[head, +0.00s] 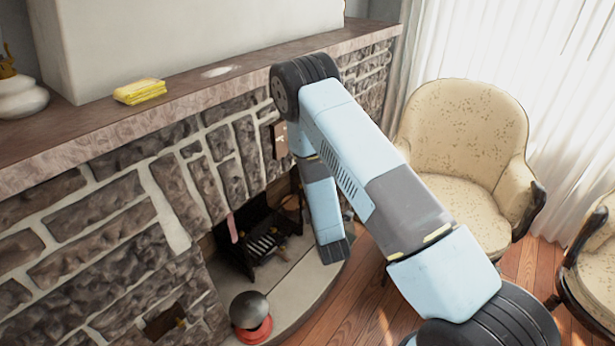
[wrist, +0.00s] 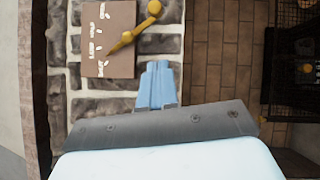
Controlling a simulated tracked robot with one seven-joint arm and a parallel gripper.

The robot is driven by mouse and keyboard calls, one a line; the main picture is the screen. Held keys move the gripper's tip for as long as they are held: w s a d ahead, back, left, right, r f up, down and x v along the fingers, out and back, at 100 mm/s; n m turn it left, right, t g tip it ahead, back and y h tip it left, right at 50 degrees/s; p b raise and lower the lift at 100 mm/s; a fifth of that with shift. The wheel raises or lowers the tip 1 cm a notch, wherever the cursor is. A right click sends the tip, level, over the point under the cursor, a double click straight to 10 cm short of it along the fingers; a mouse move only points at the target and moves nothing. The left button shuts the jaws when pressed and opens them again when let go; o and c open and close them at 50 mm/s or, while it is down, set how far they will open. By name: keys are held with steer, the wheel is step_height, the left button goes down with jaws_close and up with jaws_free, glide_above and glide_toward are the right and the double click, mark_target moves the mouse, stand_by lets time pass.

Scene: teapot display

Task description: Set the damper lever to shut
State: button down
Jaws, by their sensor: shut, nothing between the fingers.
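The damper lever (wrist: 139,22) is brass-yellow in the wrist view, with a round knob at its upper right end. It slants down left across a brown plate (wrist: 109,65), its narrow end near white markings too small to read. The plate also shows in the head view (head: 279,140), on the stone below the mantel; the lever is not clear there. My gripper (wrist: 160,68) is shut and empty. In the wrist view its fingertips are below the knob and right of the plate, apart from the lever in the picture. The fingers are not clearly seen in the head view.
The mantel shelf (head: 100,137) juts out above the plate, with a yellow folded cloth (head: 139,91) and a white pot (head: 20,98) on it. The firebox with a grate (head: 262,245) is below. A red-and-grey object (head: 251,315) stands on the hearth. A cream armchair (head: 465,125) is at right.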

steer(key=w+r, duration=0.1)
steer(key=w, duration=1.1)
steer(key=shift+w+a+r, duration=0.35)
steer(key=shift+a+r, duration=0.05)
